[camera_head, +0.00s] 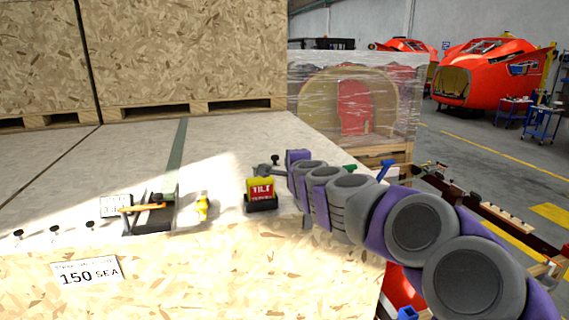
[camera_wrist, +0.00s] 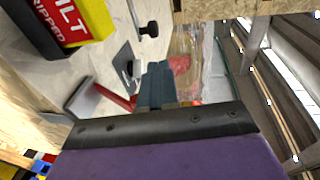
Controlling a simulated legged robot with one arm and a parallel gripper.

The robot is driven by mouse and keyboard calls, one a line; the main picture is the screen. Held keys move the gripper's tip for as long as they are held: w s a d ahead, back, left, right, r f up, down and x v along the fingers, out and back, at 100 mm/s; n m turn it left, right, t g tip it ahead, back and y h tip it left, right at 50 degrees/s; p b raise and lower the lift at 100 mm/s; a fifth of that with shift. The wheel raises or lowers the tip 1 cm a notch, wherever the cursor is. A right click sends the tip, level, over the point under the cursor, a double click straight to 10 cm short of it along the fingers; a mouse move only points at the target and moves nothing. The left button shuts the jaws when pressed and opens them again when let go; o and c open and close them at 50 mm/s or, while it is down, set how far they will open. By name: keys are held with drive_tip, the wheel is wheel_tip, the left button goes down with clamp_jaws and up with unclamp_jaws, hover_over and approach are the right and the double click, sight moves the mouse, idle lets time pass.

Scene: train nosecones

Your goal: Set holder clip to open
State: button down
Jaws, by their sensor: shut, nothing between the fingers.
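I cannot tell for sure which part is the holder clip. The likely one is a small grey metal fitting with a red lever (camera_wrist: 112,96) on the pale crate top in the wrist view. The lever lies just left of my gripper (camera_wrist: 157,70), whose blue-grey fingers are shut with nothing between them. Whether they touch the lever cannot be told. A dark metal plate (camera_wrist: 127,62) lies beyond it. In the head view, a grey fitting (camera_head: 265,170) shows beside the end of my arm, which hides part of this area.
A yellow and red tilt indicator (camera_head: 260,190) stands left of my arm, and also shows in the wrist view (camera_wrist: 68,22). A black knob (camera_wrist: 149,29) is nearby. An orange-handled tool (camera_head: 145,207) and a yellow item (camera_head: 202,206) lie farther left. A wrapped crate (camera_head: 310,90) stands behind.

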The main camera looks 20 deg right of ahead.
drive_tip(key=s+d, duration=0.1)
drive_tip(key=s, duration=0.5)
drive_tip(key=shift+s+d+r, duration=0.2)
drive_tip(key=shift+s+r, duration=0.15)
drive_tip(key=shift+s, duration=0.05)
drive_tip(key=s+a+f+n+g+y+b, duration=0.1)
drive_tip(key=s+a+f+n+y+b, duration=0.3)
drive_tip(key=a, duration=0.3)
drive_tip(key=s+a+f+n+g+y+b, duration=0.25)
drive_tip(key=a+f+n+b, duration=0.2)
drive_tip(key=a+f, duration=0.25)
drive_tip(key=s+a+f+n+g+b, duration=0.4)
drive_tip(key=s+a+f+n+b, duration=0.15)
drive_tip(key=s+f, duration=0.6)
drive_tip(key=s+d+f+n+g+h+b, duration=0.1)
drive_tip(key=s+d+f+g+b, duration=0.2)
drive_tip(key=s+f, duration=0.5)
drive_tip(key=s+d+f+n+g+h+b, duration=0.2)
drive_tip(key=s+d+f+g+b, duration=0.1)
drive_tip(key=s+f, duration=0.6)
drive_tip(key=s+d+f+n+g+h+b, duration=0.1)
drive_tip(key=s+d+f+g+h+b, duration=0.1)
drive_tip(key=s+f, duration=0.6)
drive_tip(key=shift+s+d+f+n+g+b, duration=0.4)
drive_tip(key=shift+d+f+g+b, duration=0.15)
drive_tip(key=shift+d+g+b, duration=0.5)
